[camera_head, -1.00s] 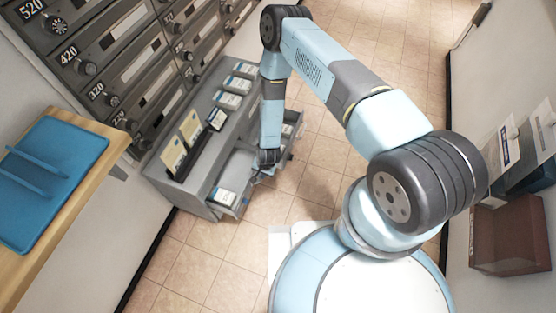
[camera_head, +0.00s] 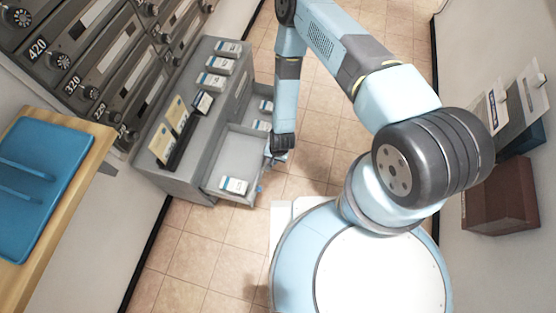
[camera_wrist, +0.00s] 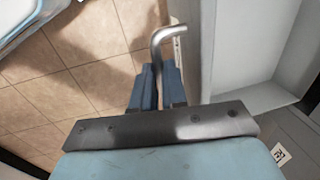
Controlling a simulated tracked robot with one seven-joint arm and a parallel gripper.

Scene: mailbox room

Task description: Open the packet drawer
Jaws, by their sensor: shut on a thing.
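The packet drawer (camera_head: 222,194) is the grey drawer low in the grey cabinet. My gripper (camera_head: 275,158) is at the drawer's front in the head view, partly hidden by my own arm. In the wrist view my gripper (camera_wrist: 158,88) has its blue fingers shut on the bent metal drawer handle (camera_wrist: 165,38). The pale drawer (camera_wrist: 240,50) fills the right side of that view.
Several packets and a display rack (camera_head: 172,135) stand on the cabinet top (camera_head: 190,140). Grey mailboxes (camera_head: 90,75) line the wall. A blue tray (camera_head: 45,185) lies on a wooden shelf at left. A brown box (camera_head: 500,208) is at right. Tiled floor (camera_head: 190,250) is clear in front.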

